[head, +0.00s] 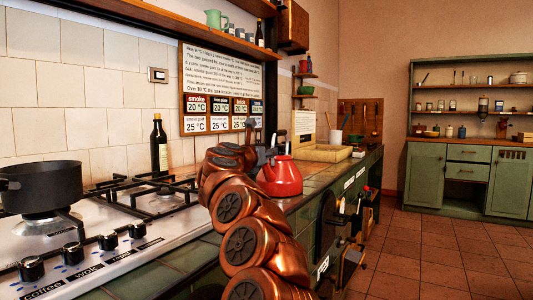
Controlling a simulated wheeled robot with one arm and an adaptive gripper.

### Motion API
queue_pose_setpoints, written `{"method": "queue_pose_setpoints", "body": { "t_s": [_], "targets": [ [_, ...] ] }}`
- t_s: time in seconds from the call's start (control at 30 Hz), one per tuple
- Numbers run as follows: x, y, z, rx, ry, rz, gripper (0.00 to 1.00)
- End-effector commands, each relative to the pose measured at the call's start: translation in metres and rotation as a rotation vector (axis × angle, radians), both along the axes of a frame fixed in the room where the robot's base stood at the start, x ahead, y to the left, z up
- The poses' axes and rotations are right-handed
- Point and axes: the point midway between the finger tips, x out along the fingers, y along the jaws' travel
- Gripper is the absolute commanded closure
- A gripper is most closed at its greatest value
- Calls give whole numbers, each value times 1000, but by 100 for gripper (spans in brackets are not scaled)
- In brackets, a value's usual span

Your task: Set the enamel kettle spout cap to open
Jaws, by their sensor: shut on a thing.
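The red enamel kettle (281,178) stands upright on the tiled counter, right of the hob, in the head view. My gripper (267,154) is at the kettle's upper left side, shut on a part of it. The copper arm and the dark fingers cover that side. The spout cap is hidden or too small to make out, so I cannot tell its setting or whether the fingers hold the cap itself.
A white gas hob with a black pot (42,186) fills the left. A dark bottle (158,146) stands behind it by the wall. A pale basin (322,154) lies farther along the counter. A green dresser (468,180) stands across open tiled floor.

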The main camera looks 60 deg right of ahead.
Motion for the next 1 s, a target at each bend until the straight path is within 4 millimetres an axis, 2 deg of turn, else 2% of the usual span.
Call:
{"method": "queue_pose_setpoints", "body": {
  "t_s": [0.1, 0.47, 1.0],
  "targets": [
    [0, 0, 0, 0, 0, 0, 100],
    [1, 0, 5, 30, 2, 2, 100],
    [1, -4, 9, 221, 28, 1, 100]
  ]
}}
